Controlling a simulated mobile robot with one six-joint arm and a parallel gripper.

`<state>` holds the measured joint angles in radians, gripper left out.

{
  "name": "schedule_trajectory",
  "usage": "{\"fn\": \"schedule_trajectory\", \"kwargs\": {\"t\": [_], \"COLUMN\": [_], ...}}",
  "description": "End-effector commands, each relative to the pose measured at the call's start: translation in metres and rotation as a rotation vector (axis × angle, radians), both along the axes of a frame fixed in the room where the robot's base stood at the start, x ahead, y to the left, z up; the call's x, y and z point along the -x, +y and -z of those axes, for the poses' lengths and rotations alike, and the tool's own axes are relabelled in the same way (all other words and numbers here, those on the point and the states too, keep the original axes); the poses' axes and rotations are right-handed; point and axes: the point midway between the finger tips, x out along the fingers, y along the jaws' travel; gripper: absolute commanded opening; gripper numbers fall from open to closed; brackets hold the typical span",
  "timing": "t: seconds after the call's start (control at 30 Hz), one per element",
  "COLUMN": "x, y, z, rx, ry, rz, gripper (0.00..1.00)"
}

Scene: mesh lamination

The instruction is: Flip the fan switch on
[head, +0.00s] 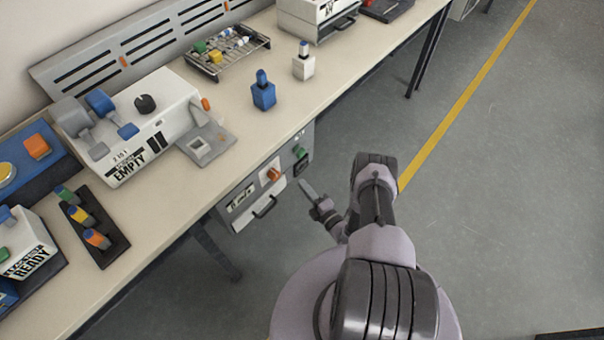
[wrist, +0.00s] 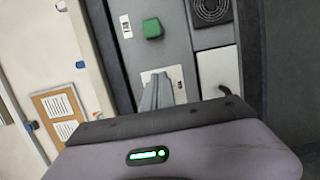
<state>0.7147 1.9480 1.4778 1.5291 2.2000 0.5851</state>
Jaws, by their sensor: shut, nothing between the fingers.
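My gripper (head: 305,187) is shut and empty, its fingers pointing at the front of the grey control unit (head: 240,194) under the bench. In the wrist view, the narrow closed fingers (wrist: 160,88) stand in front of a pale plate (wrist: 178,75), hiding most of it. A green switch or knob (head: 300,152) is on the unit's right part; a green one also shows in the wrist view (wrist: 152,28), beyond the fingertips. An orange knob (head: 273,174) sits to its left in the head view. I cannot tell which control is the fan switch, or whether the fingers touch the panel.
A round dark fan grille (wrist: 210,10) is at the upper right of the wrist view, above a white panel (wrist: 217,70). A drawer handle (head: 265,207) sticks out below the orange knob. The bench edge (head: 250,154) overhangs the unit. The floor (head: 500,200) on the right is clear.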

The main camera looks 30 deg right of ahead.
Motion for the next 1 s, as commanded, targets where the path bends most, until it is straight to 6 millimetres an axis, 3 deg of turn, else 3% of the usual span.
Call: {"fn": "schedule_trajectory", "kwargs": {"t": [0.4, 0.6, 1.0], "x": [-0.090, -0.097, -0.099], "y": [0.011, -0.021, -0.028], "z": [0.003, 0.001, -0.001], "rx": [0.002, 0.001, 0.000], "ry": [-0.004, -0.003, -0.001], "rz": [-0.005, 0.000, -0.002], "gripper": [0.00, 0.00, 0.00]}}
